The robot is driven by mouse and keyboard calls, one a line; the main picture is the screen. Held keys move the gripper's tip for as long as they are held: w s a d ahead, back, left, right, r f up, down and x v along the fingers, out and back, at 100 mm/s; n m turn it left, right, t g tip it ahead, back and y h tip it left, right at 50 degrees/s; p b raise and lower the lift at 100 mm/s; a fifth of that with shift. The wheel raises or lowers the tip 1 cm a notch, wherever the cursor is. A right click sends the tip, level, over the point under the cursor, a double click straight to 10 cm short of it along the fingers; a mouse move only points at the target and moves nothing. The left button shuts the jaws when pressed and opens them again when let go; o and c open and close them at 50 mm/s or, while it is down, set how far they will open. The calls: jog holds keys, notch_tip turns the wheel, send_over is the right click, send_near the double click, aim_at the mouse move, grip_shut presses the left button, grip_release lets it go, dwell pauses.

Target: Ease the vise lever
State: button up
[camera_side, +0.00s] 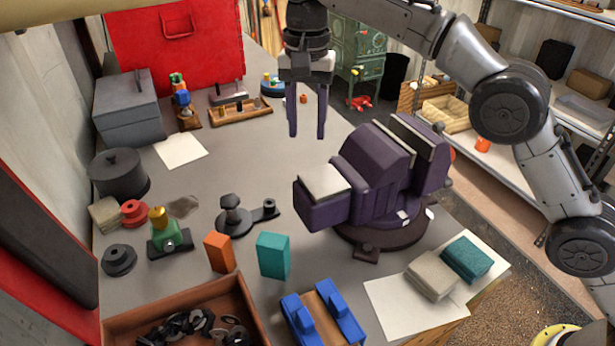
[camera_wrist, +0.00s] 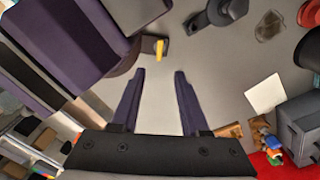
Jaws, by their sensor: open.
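The purple vise (camera_side: 375,175) stands on a dark round base (camera_side: 380,235) at the right of the grey bench, and its body fills the upper left of the wrist view (camera_wrist: 75,40). A small yellow-topped piece (camera_wrist: 160,48), which looks like the vise lever, sticks out from a dark lug beside the base in the wrist view. In the side view I cannot make it out; the vise body probably hides it. My gripper (camera_side: 307,136) is open and empty, above the bench behind and left of the vise. In the wrist view the yellow piece appears just beyond the gap between its fingertips (camera_wrist: 159,72).
A black knobbed fixture (camera_side: 235,215) lies left of the vise. Orange (camera_side: 219,252) and teal (camera_side: 273,256) blocks stand in front. A wooden tray (camera_side: 240,110), grey toolbox (camera_side: 128,110) and red box (camera_side: 180,45) sit behind. The bench centre is clear.

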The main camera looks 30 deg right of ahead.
notch_tip(320, 180, down, 12)
jog(key=shift+f, duration=0.2)
dwell(0.4)
grip_shut()
